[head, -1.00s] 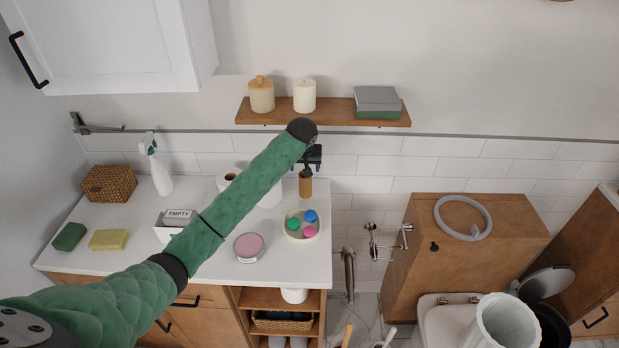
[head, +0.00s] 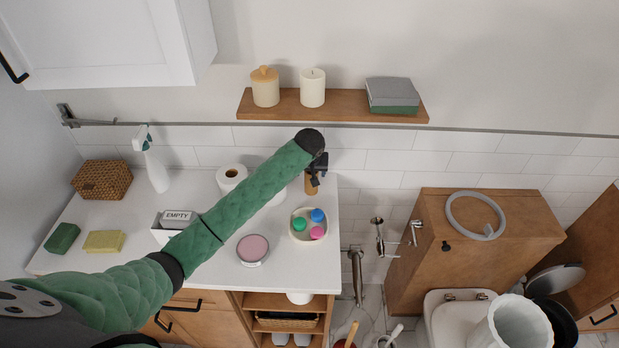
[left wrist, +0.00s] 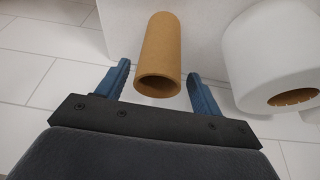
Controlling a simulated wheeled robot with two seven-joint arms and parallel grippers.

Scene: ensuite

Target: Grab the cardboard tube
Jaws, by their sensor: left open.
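The cardboard tube (head: 311,187) is a brown, hollow upright roll at the back right of the white counter, partly hidden by my left gripper (head: 317,168) in the head view. In the left wrist view the tube (left wrist: 160,45) shows its open end toward the camera. My left gripper (left wrist: 158,70) is open, with one blue finger on each side of the tube's near end in the picture. Gaps show between the tube and both fingers. My right gripper is not in view.
A white paper roll (head: 231,176) stands to the tube's left, partly behind my arm. A round dish (head: 296,235) with coloured pieces and a pink-topped tin (head: 252,250) are in front. A wooden shelf (head: 345,106) with candles hangs above.

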